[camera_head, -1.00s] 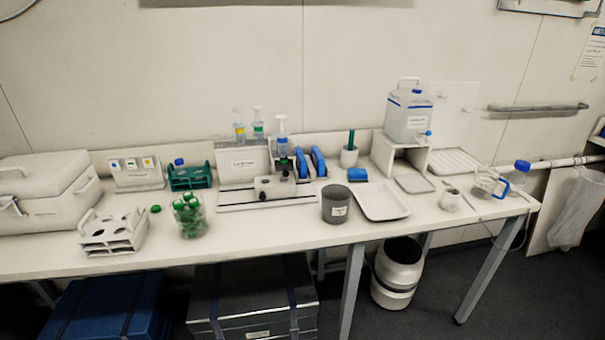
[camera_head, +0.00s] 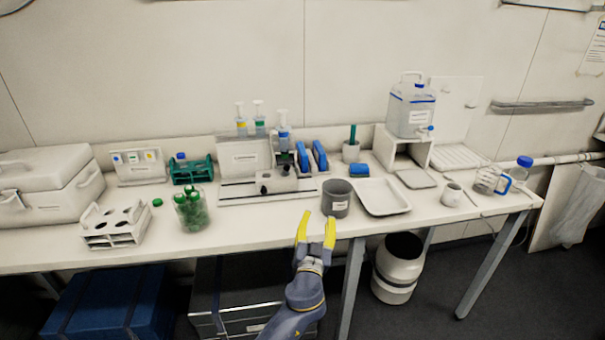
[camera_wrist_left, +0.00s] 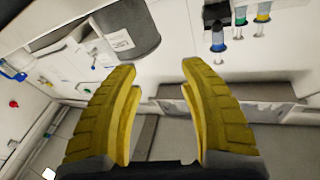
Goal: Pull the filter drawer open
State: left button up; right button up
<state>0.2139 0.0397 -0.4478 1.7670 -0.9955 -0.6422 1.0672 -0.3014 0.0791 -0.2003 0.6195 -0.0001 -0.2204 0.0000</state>
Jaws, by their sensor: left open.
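No part is clearly readable as a filter drawer. The likeliest unit is the white device at mid-table, with an upright labelled panel (camera_head: 245,157), a flat base with a dark slot (camera_head: 235,196) and a small block with dark knobs (camera_head: 276,183). No part of it looks pulled out. My left gripper (camera_head: 317,215) has yellow fingers, spread and empty, near the table's front edge. In the picture it is below and right of the device, just below the grey cup. Its fingers frame the left wrist view (camera_wrist_left: 160,65), apart with nothing between them. My right gripper is not seen.
The dark grey cup (camera_head: 336,198) is closest to my gripper; a white tray (camera_head: 381,197) lies to its right. A beaker of green-capped tubes (camera_head: 191,209) and a white rack (camera_head: 113,226) stand left. Pump bottles (camera_head: 283,138) and blue holders (camera_head: 320,156) crowd the device's back.

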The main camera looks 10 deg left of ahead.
aim_at(287, 168)
pick_arm(q)
jog(key=w+a+r+n+g+y, duration=0.2)
jog(key=a+r+n+g+y, duration=0.1)
jog(key=a+r+n+y, duration=0.35)
jog(key=shift+h, duration=0.35)
jog(key=x, duration=1.1)
jog(key=a+x, duration=0.1)
jog(key=x, duration=0.5)
jog(key=shift+a+f, duration=0.1)
jog(key=shift+f, duration=0.25)
grip_shut()
jog(key=shift+r, duration=0.1)
